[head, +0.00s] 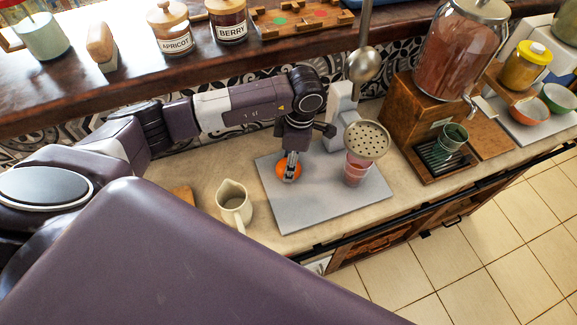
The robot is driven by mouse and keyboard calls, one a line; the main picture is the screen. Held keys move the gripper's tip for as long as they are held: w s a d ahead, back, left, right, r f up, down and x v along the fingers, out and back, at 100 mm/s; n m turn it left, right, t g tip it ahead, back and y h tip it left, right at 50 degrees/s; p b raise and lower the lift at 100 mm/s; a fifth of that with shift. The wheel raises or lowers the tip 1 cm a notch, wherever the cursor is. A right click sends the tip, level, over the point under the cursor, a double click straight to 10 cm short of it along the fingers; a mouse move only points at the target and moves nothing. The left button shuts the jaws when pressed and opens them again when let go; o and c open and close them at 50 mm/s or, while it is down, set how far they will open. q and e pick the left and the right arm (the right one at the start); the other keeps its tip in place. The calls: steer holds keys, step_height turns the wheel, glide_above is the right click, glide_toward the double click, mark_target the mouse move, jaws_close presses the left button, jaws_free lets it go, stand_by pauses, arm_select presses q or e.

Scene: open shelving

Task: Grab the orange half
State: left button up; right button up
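The orange half (281,170) lies on the grey board on the counter, left of the pink cup. My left gripper (291,174) points down right over it, and its fingers cover the middle of the fruit. Orange shows on both sides of the fingers. I cannot tell whether the fingers are open or shut on it. My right gripper is not in view.
The grey board (325,205) also holds a pink cup (355,170) under a perforated strainer (367,141) on a white stand. A cream pitcher (234,205) stands left of the board. A drink dispenser (458,50) stands right. A wooden shelf (120,80) with jars runs above.

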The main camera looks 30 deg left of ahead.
arm_select(q)
steer(key=c, duration=0.4)
steer(key=shift+r, duration=0.1)
